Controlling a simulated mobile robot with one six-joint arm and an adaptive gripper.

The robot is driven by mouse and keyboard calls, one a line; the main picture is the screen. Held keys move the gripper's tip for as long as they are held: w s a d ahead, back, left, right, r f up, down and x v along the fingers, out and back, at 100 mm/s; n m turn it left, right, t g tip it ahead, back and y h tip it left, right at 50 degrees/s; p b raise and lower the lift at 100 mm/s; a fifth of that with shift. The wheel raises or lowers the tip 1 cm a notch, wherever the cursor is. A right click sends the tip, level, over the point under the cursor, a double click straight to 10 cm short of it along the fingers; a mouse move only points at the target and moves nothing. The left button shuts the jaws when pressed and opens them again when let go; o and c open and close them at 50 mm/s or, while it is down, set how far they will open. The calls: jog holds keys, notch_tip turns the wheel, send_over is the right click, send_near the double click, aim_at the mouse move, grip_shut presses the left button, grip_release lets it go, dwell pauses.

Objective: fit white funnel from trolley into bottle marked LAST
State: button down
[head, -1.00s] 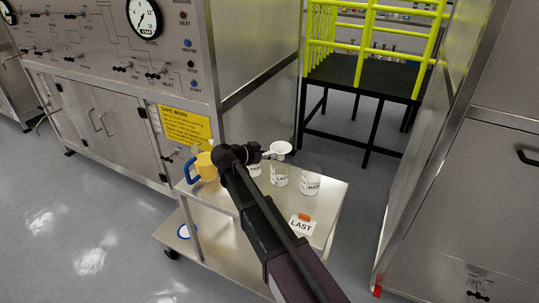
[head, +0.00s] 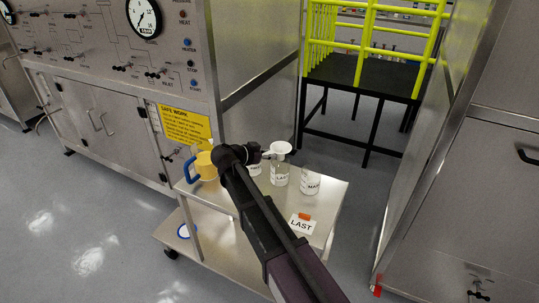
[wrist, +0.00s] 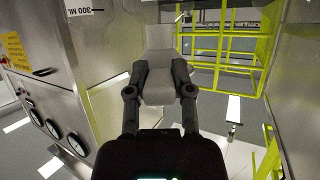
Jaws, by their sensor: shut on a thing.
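The white funnel (head: 281,149) is above the bottle marked LAST (head: 280,179) on the trolley (head: 328,207). Its lower end is at the bottle's mouth, but I cannot tell whether its stem is inside. My gripper (head: 264,153) is at the left of the funnel, shut on its side tab. In the wrist view my gripper (wrist: 160,85) has both dark fingers closed on a pale grey piece of the funnel (wrist: 158,64). The bottle stands upright with its label facing me.
A bottle with a partly readable label (head: 310,188) stands right of LAST; another (head: 255,170) is partly hidden behind my arm. A yellow mug (head: 206,166) with a blue handle is at the left. A LAST card (head: 301,224) lies at the trolley's front.

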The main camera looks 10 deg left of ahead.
jog(key=shift+f, duration=0.1)
dwell(0.4)
jog(key=shift+c, duration=2.1)
grip_release()
jog(key=shift+r, duration=0.2)
